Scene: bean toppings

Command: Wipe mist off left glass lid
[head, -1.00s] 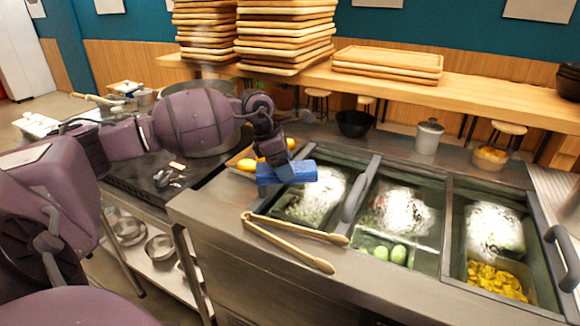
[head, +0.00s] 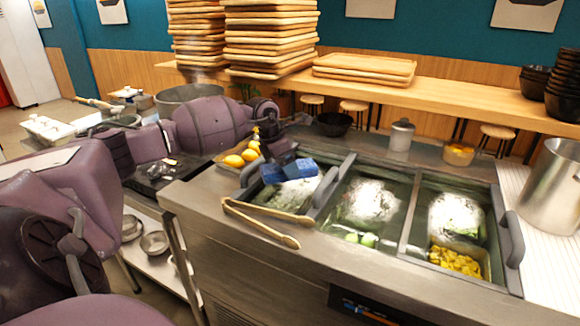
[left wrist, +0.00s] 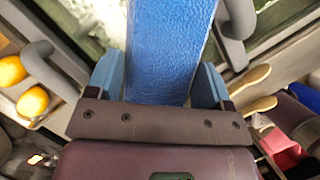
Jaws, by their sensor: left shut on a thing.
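My left gripper (head: 285,163) is shut on a blue sponge (head: 299,169). In the left wrist view the sponge (left wrist: 163,50) sits between the two light-blue fingers (left wrist: 160,85). The left glass lid (head: 262,203) covers the leftmost bin of the counter. A white misty patch (head: 295,192) shows on it, partly hidden by the sponge. The sponge is over the lid's far part; I cannot tell whether it touches the glass. My right gripper is not in view.
Wooden tongs (head: 262,216) lie on the counter's front edge, close to the left lid. The middle lid (head: 340,215) and right lid (head: 408,235) also carry white patches. Yellow fruit (head: 234,161) sits behind on the left. A metal pot (head: 553,190) stands at the right.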

